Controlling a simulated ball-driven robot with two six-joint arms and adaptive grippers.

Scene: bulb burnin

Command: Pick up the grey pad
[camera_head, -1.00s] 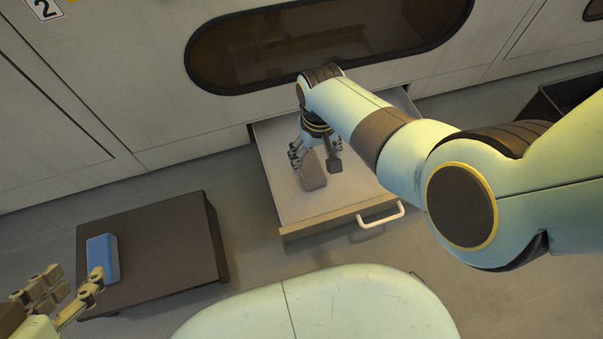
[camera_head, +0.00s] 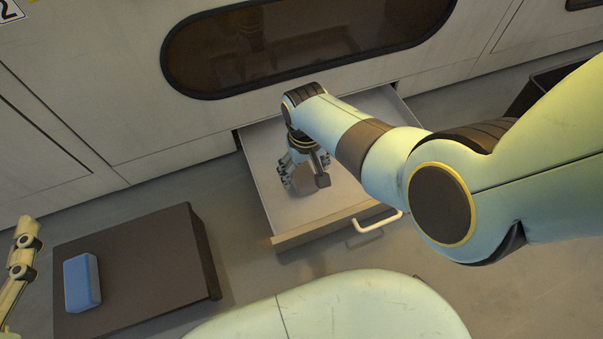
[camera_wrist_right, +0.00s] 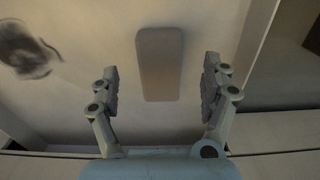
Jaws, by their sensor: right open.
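The grey pad (camera_wrist_right: 159,65) is a rounded, flat block on the pale floor of an open drawer (camera_head: 262,170). In the right wrist view it lies between the spread fingers of my right gripper (camera_wrist_right: 161,76), with a gap on each side. In the head view my right gripper (camera_head: 305,181) reaches down into the drawer and mostly hides the pad. It is open and holds nothing. Part of my left gripper (camera_head: 22,250) shows at the left edge of the head view; its jaw opening cannot be made out.
The drawer has a front panel with a white handle (camera_head: 378,221). A dark low box (camera_head: 150,250) stands to the left with a blue block (camera_head: 82,283) on it. A cabinet wall with a dark oval window (camera_head: 300,45) rises behind. A dark bin (camera_head: 540,90) is at right.

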